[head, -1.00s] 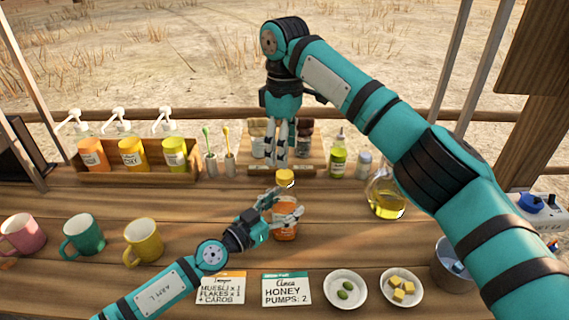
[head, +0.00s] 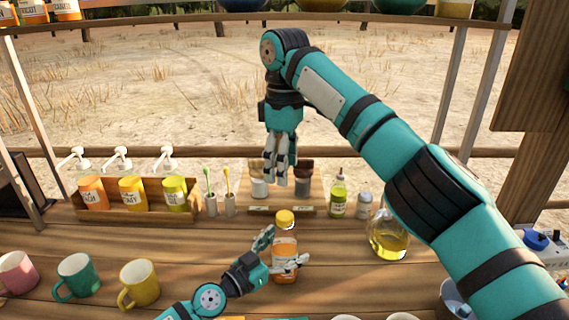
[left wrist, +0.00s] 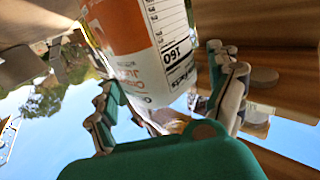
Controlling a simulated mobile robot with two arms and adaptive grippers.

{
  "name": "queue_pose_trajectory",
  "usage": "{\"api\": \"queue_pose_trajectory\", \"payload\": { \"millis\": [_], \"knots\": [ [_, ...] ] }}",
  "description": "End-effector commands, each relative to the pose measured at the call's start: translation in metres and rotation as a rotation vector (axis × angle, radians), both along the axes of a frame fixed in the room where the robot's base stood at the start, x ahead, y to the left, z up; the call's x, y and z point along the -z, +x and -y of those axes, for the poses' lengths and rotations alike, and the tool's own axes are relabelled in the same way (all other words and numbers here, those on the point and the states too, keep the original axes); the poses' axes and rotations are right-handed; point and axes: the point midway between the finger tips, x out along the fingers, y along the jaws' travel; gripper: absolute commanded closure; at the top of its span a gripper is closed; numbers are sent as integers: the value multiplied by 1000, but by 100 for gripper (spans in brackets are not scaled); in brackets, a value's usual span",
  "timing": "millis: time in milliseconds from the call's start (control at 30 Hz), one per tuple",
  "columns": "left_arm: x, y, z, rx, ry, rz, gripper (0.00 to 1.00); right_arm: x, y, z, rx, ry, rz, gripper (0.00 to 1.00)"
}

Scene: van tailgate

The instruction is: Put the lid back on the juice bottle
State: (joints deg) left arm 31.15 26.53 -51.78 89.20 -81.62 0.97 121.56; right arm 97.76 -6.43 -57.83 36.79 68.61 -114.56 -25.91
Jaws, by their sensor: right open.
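The orange juice bottle (head: 284,262) stands upright on the wooden counter, with a white label in the left wrist view (left wrist: 130,35). The yellow lid (head: 285,218) sits on top of its neck and looks level. How tightly it is seated I cannot tell. My left gripper (head: 279,250) is around the bottle's body, its fingers spread on either side; the left wrist view (left wrist: 168,100) shows gaps between fingers and bottle. My right gripper (head: 277,182) hangs above and behind the lid, pointing down, open and empty, apart from the lid.
A wooden caddy (head: 120,213) with pump bottles stands at the back left. Mugs, such as the yellow mug (head: 139,284), are front left. A green-labelled bottle (head: 339,196) and a glass jug of yellow liquid (head: 389,245) stand right. Jars on a wooden rack are behind the bottle.

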Motion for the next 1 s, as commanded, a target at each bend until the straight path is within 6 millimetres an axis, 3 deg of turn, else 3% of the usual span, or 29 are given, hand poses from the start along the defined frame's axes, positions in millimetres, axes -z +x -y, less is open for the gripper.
{"api": "queue_pose_trajectory", "payload": {
  "millis": [333,733,1000],
  "knots": [
    [1,-8,-9,-1,1,-1,10,0,0,0,0,0,0,37],
    [2,-66,-66,-1,0,-4,10,0,0,0,0,0,0,37],
    [0,-84,-84,0,-1,-1,10,0,0,0,0,0,0,37]
  ]
}}
